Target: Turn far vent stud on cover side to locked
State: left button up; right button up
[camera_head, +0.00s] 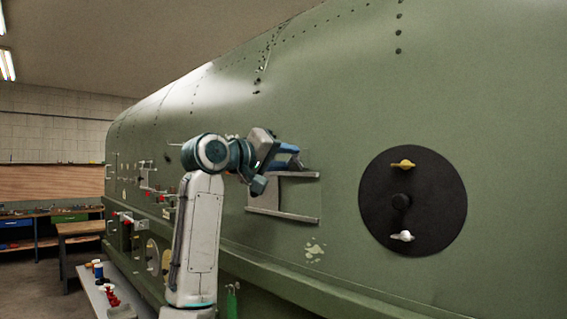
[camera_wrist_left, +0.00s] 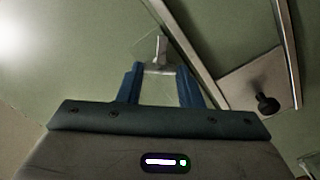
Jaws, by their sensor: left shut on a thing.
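My left gripper (camera_head: 292,158) is at the green fuselage wall, by the upper rail of a small railed panel (camera_head: 283,197). In the left wrist view, its two blue fingers (camera_wrist_left: 160,72) stand either side of a pale, narrow stud handle (camera_wrist_left: 159,48) and are shut on it. The handle points roughly up in that view, with a slight lean. A clear or pale square plate lies around it. The stud is hidden behind the gripper in the head view, so I cannot tell its locked mark. My right gripper is not in view.
A round black cover (camera_head: 440,205) with a yellow wing stud (camera_head: 402,165) above and a white one (camera_head: 401,236) below is to the right. A black knob (camera_wrist_left: 267,103) sits between rails. A bench (camera_head: 95,290) with small items stands lower left.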

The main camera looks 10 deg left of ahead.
pick_arm(q)
jog(key=m, duration=0.2)
jog(key=m+b, duration=0.1)
jog(key=shift+f+m+b, duration=0.2)
jog(key=shift+m+b, duration=0.1)
jog(key=shift+m, duration=0.1)
jog(key=m+b, duration=0.1)
jog(key=m, duration=0.2)
jog(key=shift+d, duration=0.1)
jog(key=shift+r+m+b, duration=0.1)
jog(key=shift+m+b, duration=0.35)
jog(key=shift+m, duration=1.05)
jog(key=o, duration=1)
